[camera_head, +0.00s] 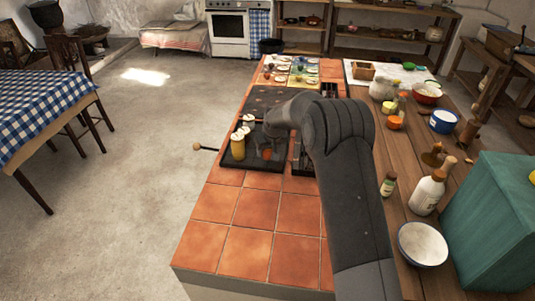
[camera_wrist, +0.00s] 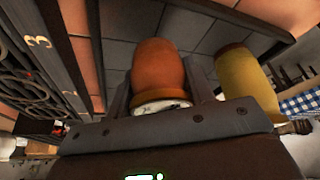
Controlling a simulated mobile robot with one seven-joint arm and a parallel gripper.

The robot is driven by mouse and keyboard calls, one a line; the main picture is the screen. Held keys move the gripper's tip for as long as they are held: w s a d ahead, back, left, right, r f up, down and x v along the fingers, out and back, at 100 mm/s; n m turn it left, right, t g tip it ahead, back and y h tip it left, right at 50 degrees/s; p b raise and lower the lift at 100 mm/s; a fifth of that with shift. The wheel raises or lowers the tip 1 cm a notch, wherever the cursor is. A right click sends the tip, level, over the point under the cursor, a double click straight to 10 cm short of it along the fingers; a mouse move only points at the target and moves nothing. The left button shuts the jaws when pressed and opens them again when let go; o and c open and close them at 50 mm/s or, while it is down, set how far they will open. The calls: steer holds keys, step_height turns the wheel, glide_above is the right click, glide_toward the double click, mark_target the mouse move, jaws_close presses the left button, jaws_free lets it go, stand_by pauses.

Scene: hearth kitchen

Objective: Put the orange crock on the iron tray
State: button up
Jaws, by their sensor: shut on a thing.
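The orange crock (camera_head: 267,154) is between the fingers of my gripper (camera_head: 270,146) in the head view, partly hidden by them. In the wrist view the orange crock (camera_wrist: 158,70) fills the space between both fingers, and my gripper (camera_wrist: 159,92) is shut on it. The dark iron tray (camera_head: 238,167) lies on the tiled counter below the crock. Its grey surface and raised rim show in the wrist view (camera_wrist: 100,52). I cannot tell whether the crock's base touches the tray. A yellow crock (camera_head: 238,147) stands on the tray to the left; it also shows in the wrist view (camera_wrist: 246,85).
Small pale-topped jars (camera_head: 248,119) stand behind the yellow crock. The front orange tiles (camera_head: 245,250) are clear. On the wooden counter at right are a white bowl (camera_head: 422,244), a white bottle (camera_head: 428,193) and a green box (camera_head: 495,225). My arm hides part of the counter.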

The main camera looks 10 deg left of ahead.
steer(key=shift+f, duration=0.95)
steer(key=o, duration=1.1)
steer(key=shift+f, duration=0.15)
steer(key=shift+o, duration=0.2)
steer(key=v, duration=1.2)
steer(key=shift+r, duration=0.25)
